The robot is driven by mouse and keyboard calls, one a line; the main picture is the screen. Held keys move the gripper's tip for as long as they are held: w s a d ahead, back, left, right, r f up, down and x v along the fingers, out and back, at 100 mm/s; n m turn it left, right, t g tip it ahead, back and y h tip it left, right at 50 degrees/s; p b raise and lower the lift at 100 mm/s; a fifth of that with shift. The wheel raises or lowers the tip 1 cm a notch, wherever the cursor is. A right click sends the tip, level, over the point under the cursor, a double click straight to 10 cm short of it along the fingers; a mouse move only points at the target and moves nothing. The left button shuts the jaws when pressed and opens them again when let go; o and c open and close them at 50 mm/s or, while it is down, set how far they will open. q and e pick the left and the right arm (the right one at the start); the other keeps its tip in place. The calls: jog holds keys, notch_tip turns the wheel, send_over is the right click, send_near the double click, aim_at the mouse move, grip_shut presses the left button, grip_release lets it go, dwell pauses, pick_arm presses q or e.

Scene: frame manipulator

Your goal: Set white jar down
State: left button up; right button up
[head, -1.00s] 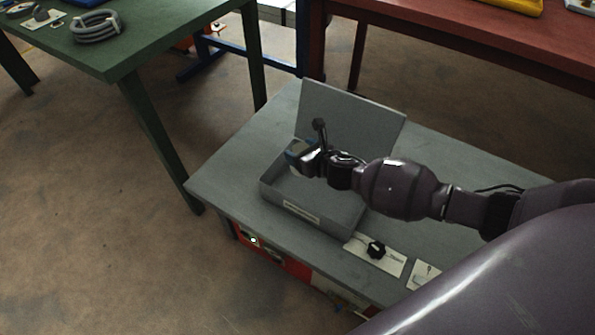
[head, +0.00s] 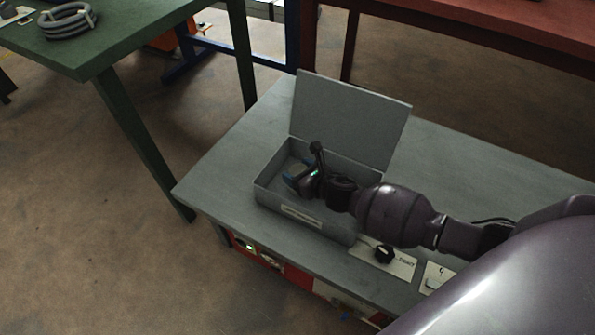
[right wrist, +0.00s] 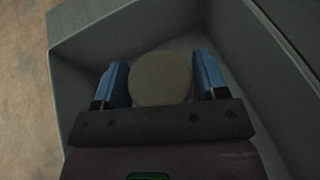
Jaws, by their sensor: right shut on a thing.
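The white jar (right wrist: 160,78) shows in the right wrist view as a round, dull grey-beige top between two blue fingers. My right gripper (head: 293,177) is shut on it, down inside an open grey box (head: 268,199) on the grey table. In the head view the jar is mostly hidden by the gripper. I cannot tell whether the jar touches the box floor. The box's lid (head: 350,120) stands up at the back. My left gripper is not in view.
A plate with a black knob (head: 385,254) and another plate (head: 437,277) lie right of the box. A green table (head: 130,35) stands at the left, a red one (head: 450,30) at the back. The grey table (head: 222,175) is clear left of the box.

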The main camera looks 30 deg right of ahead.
jog(key=shift+f, duration=0.1)
jog(key=o, duration=0.9)
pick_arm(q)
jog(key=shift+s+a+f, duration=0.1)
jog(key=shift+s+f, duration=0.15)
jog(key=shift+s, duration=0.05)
pick_arm(e)
jog(key=shift+o, duration=0.8)
jog(key=shift+r, duration=0.3)
pick_arm(q)
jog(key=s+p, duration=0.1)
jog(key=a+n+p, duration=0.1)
jog(key=p, duration=0.1)
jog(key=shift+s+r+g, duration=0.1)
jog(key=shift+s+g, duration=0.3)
pick_arm(e)
jog(key=v, duration=1.2)
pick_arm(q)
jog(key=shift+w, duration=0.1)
pick_arm(e)
jog(key=shift+f, duration=0.1)
